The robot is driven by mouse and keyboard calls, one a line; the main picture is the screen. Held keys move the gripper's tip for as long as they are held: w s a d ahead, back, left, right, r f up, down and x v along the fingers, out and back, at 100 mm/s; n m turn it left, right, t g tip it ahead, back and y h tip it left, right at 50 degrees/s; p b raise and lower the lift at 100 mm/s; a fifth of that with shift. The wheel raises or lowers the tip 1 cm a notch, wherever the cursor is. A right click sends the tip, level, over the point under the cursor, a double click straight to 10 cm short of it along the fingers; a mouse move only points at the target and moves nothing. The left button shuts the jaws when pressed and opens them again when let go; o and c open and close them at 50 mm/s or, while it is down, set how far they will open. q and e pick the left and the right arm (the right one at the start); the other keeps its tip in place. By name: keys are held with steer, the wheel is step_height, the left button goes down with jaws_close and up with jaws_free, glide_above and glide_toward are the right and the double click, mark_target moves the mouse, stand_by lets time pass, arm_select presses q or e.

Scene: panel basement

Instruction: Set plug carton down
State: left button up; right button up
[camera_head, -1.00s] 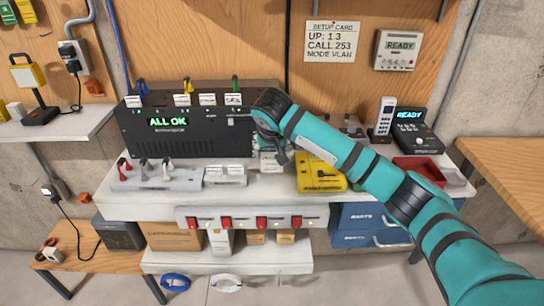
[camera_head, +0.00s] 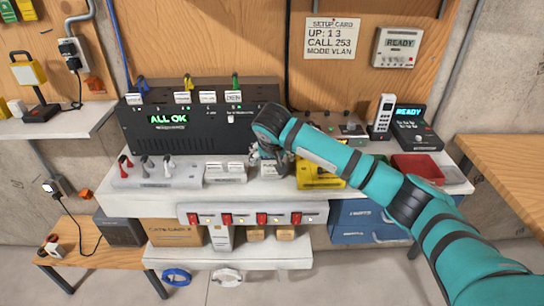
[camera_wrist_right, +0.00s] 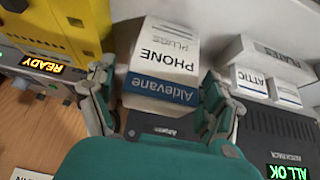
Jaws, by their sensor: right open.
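The plug carton (camera_wrist_right: 165,62), a white and blue box lettered "PHONE PLUGS" and "Aldevane", is between the fingers of my right gripper in the right wrist view. In the head view the carton (camera_head: 268,170) shows low at the bench's front part, partly hidden by the gripper. My right gripper (camera_head: 266,156) is open, its fingers (camera_wrist_right: 162,95) on either side of the carton. Whether a finger touches it, I cannot tell. The carton appears to rest on the white bench top (camera_head: 255,187). My left gripper is not in view.
The black rack box reading "ALL OK" (camera_head: 190,131) stands behind and left of the carton. A yellow case (camera_head: 318,176) is close on its right, white label blocks (camera_head: 226,172) on its left. A red tray (camera_head: 416,167) and handset (camera_head: 382,117) stand farther right.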

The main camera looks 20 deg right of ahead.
steer(key=shift+r, duration=0.25)
steer(key=b+v, duration=0.1)
steer(key=v, duration=1.1)
steer(key=shift+b, duration=0.3)
steer(key=shift+f, duration=0.1)
